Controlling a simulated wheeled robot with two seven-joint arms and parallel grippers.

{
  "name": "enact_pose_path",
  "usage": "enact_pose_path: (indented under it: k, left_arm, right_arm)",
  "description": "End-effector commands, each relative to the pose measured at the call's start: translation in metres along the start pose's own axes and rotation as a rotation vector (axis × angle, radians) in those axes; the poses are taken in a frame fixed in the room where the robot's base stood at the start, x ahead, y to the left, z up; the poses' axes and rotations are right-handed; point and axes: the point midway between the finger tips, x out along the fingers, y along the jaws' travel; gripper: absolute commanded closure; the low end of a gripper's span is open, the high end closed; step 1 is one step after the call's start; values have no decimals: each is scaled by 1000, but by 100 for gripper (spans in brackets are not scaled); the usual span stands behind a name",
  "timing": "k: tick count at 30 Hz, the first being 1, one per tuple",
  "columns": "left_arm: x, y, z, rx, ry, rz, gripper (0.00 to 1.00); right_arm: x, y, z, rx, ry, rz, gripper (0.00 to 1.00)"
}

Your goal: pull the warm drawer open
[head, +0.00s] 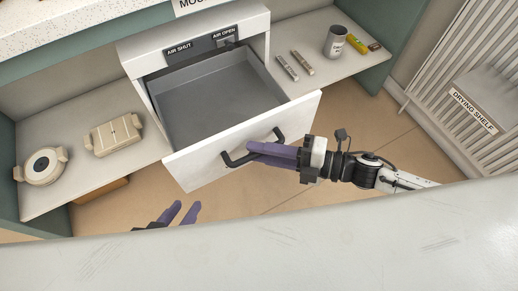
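The warm drawer (188,168) is pulled well out of its white cabinet, and its grey inside (215,100) looks empty. Its dark bar handle (237,160) is on the white front panel. My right gripper (255,151) comes in from the right with its purple fingers across the middle of the handle. The fingers lie close together and appear closed on the bar, hiding part of it. My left gripper (181,212) is low in the view, in front of the drawer and apart from it. Its two purple fingers are spread and hold nothing.
A slide panel marked AIR SHUT and AIR OPEN (200,46) is above the drawer. Left shelf: a round pale mould (43,166) and a rectangular one (114,134). Right shelf: a grey can (335,41) and small items. A pale worktop (300,250) crosses the foreground.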

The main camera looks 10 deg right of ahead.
Motion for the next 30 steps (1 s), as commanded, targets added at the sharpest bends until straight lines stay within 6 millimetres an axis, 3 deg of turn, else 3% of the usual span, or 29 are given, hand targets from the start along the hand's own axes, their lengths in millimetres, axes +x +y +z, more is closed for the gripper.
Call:
enact_pose_path:
  k: [9,15,30]
  left_arm:
    - [-3,0,-3,8,-6,-2,69]
    - [-2,-1,-1,13,-14,-4,69]
    - [-2,-1,-2,15,-12,-5,69]
  right_arm:
    - [-60,-1,-1,2,-1,-5,80]
    - [-89,0,0,0,0,-3,80]
    - [-98,0,0,-1,1,0,80]
